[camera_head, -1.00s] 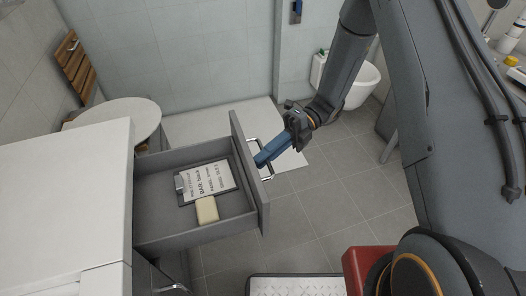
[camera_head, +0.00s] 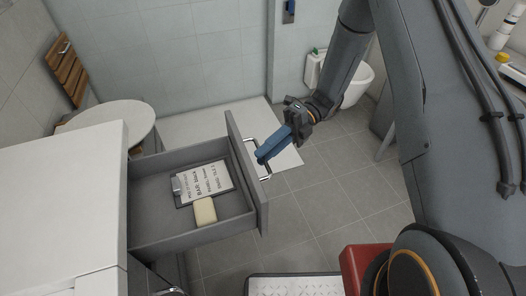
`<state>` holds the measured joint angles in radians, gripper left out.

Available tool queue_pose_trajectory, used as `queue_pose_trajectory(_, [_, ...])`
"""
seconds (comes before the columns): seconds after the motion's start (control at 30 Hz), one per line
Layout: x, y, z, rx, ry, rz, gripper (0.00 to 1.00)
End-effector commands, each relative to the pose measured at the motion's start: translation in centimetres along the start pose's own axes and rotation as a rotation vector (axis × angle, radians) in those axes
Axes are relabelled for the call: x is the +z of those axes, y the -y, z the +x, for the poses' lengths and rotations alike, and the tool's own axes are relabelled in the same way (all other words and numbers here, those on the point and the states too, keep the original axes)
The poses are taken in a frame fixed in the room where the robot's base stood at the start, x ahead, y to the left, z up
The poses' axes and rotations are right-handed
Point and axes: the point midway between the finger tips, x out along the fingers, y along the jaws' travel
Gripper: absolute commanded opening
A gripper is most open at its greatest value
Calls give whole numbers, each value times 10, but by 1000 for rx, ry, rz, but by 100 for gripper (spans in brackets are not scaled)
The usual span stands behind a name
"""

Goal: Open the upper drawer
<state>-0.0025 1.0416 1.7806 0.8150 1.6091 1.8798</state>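The upper drawer (camera_head: 150,200) is grey and stands pulled well out of the white-topped cabinet (camera_head: 62,180). Its front panel (camera_head: 246,172) faces right and carries a silver bar handle (camera_head: 266,177). Inside lie a clipboard with a printed sheet (camera_head: 207,181) and a pale yellow block (camera_head: 205,212). My gripper (camera_head: 264,158) has blue fingers and is at the handle's middle, pointing down and left. The fingers overlap the handle in the picture; I cannot tell whether they grip it or what gap lies between them.
Another handle (camera_head: 168,291) shows on the cabinet below. A round white table (camera_head: 118,116) and a wooden slatted seat (camera_head: 70,70) are behind the drawer. A toilet (camera_head: 352,84) stands at the back. A red box (camera_head: 362,262) and a white patterned panel (camera_head: 295,287) are in front. Grey floor is clear right of the drawer.

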Motion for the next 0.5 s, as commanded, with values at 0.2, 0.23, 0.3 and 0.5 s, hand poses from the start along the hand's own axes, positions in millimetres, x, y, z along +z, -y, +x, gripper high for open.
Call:
queue_pose_trajectory(0.2, [1,1,-38,-2,4,-2,17])
queue_pose_trajectory(0.23, [1,0,-42,-1,4,-1,17])
queue_pose_trajectory(0.3, [1,0,-51,-1,3,-1,17])
queue_pose_trajectory(0.5, [0,-2,-63,1,1,-1,17])
